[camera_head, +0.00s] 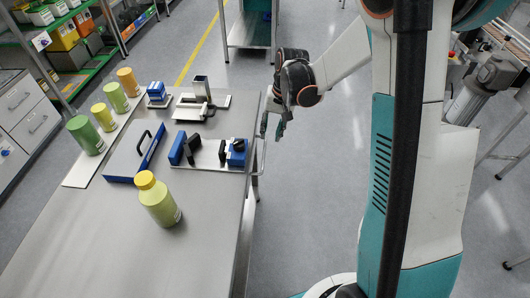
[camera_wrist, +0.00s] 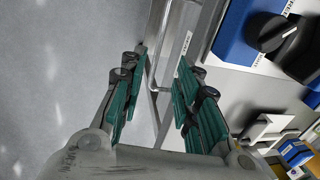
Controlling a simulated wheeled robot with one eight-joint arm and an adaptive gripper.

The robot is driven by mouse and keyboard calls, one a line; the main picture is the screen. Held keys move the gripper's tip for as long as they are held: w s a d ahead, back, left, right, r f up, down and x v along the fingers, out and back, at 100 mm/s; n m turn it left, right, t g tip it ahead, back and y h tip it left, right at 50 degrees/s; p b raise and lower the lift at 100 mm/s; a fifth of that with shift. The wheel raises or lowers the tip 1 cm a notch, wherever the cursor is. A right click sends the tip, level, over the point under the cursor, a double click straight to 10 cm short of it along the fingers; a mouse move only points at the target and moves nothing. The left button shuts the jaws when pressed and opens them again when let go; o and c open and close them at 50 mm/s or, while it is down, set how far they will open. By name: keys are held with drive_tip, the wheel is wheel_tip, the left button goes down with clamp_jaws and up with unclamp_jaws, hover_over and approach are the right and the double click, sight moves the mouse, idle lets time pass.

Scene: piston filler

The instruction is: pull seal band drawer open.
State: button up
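A thin metal bar handle (camera_head: 262,158) stands out from the right edge of the steel table; I take it to be the seal band drawer's handle. In the wrist view the metal bar (camera_wrist: 152,85) runs between my fingers. The drawer front is mostly hidden under the tabletop, and a small pale label (camera_wrist: 186,43) beside the bar is too small to read. My gripper (camera_head: 275,127) is at the table's right edge, pointing down. In the wrist view my gripper (camera_wrist: 157,92) is open, its teal finger pads apart on either side of the bar.
A plate with a blue switch box (camera_head: 236,153) sits on the table near my gripper. A blue-edged panel (camera_head: 137,155), a yellow-capped green bottle (camera_head: 157,199) and several other bottles stand further left. Drawers (camera_head: 28,108) and shelves are at far left.

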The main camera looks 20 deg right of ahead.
sight(264, 156)
drive_tip(key=f+b, duration=0.1)
drive_tip(key=f, duration=0.2)
drive_tip(key=a+f+b, duration=0.1)
drive_tip(key=f, duration=0.3)
drive_tip(key=a+f+b, duration=0.1)
drive_tip(key=f+b, duration=0.1)
drive_tip(key=f, duration=0.2)
drive_tip(key=shift+w+f, duration=0.15)
drive_tip(key=shift+w, duration=0.25)
clamp_jaws()
